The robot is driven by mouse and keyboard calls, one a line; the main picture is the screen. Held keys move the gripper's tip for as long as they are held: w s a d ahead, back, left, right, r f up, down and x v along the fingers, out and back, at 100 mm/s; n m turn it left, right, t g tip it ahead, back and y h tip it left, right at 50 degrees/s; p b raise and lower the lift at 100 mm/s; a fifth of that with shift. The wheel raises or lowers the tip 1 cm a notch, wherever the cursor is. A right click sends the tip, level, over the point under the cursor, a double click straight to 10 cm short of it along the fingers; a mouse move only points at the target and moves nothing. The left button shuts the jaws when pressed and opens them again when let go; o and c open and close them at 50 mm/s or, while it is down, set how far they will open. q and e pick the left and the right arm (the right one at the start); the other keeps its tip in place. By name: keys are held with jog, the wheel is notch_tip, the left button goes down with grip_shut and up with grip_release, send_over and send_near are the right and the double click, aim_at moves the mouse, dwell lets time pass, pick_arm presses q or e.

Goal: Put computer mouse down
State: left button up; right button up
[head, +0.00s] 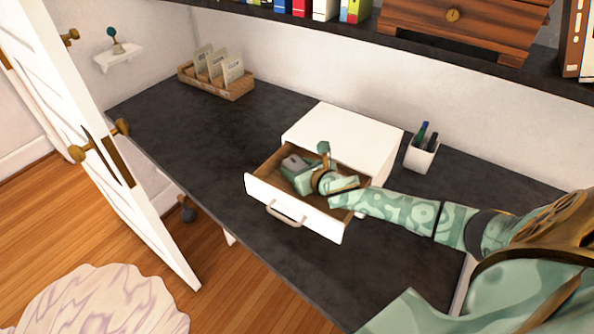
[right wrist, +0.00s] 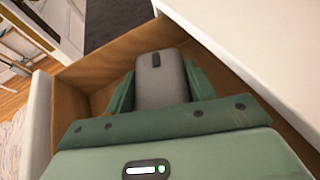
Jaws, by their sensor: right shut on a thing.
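The computer mouse (head: 293,162) is grey with a dark scroll wheel. It also shows in the right wrist view (right wrist: 161,79), between the two green fingers. My right gripper (head: 299,174) is shut on the mouse, inside the open drawer (head: 292,207). The drawer has a white front with a metal handle and a brown wooden inside. It is pulled out of a white box (head: 345,136) on the dark desk. I cannot tell whether the mouse touches the drawer floor. My left gripper is not in view.
A white pen cup (head: 420,156) stands right of the white box. A wooden tray with cards (head: 217,81) sits at the back left of the dark desk (head: 170,115). A shelf with books and a wooden chest (head: 455,25) hangs above. The desk left of the drawer is clear.

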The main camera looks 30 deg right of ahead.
jog(key=shift+w+f, duration=0.2)
jog(key=shift+w, duration=0.05)
jog(key=shift+r, duration=0.1)
jog(key=shift+s, duration=0.1)
jog(key=o, duration=1)
jog(key=shift+r, duration=0.1)
jog(key=p+v, duration=0.3)
jog(key=v, duration=0.9)
